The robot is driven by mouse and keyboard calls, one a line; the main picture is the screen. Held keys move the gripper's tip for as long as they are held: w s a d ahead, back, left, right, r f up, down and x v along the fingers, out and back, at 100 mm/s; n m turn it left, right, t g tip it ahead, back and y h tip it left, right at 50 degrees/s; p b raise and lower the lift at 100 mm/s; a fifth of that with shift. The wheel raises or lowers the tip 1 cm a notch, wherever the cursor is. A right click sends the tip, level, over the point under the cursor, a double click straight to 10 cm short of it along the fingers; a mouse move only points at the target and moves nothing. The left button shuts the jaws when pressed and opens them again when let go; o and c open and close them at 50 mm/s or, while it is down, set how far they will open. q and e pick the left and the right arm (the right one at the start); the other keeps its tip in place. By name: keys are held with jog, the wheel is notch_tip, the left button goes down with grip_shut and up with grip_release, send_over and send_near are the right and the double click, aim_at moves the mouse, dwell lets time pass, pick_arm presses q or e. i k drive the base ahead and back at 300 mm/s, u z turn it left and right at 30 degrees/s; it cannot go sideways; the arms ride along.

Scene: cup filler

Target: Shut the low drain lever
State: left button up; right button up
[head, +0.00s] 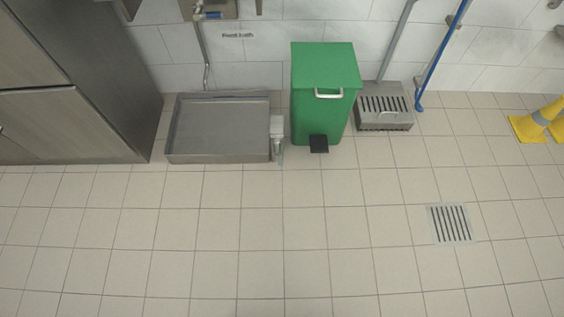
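A shallow grey metal basin (219,151) stands on the floor against the back wall, left of centre. A small pale grey fitting (277,130) sits at the basin's right side, close to the floor, between the basin and a green bin. It looks like the low drain lever, but it is too small to tell its exact shape or whether it is open or shut. Neither of my grippers is in view.
The green pedal bin (322,100) stands just right of the fitting. A steel cabinet (75,125) is at the left. A slotted metal box (384,108) and yellow cones (535,123) are at the right. A flush floor grate (451,224) lies in the clear tiled floor.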

aim_at(279, 160)
jog(key=u, duration=0.2)
jog(key=i, duration=1.35)
jog(key=z, duration=0.2)
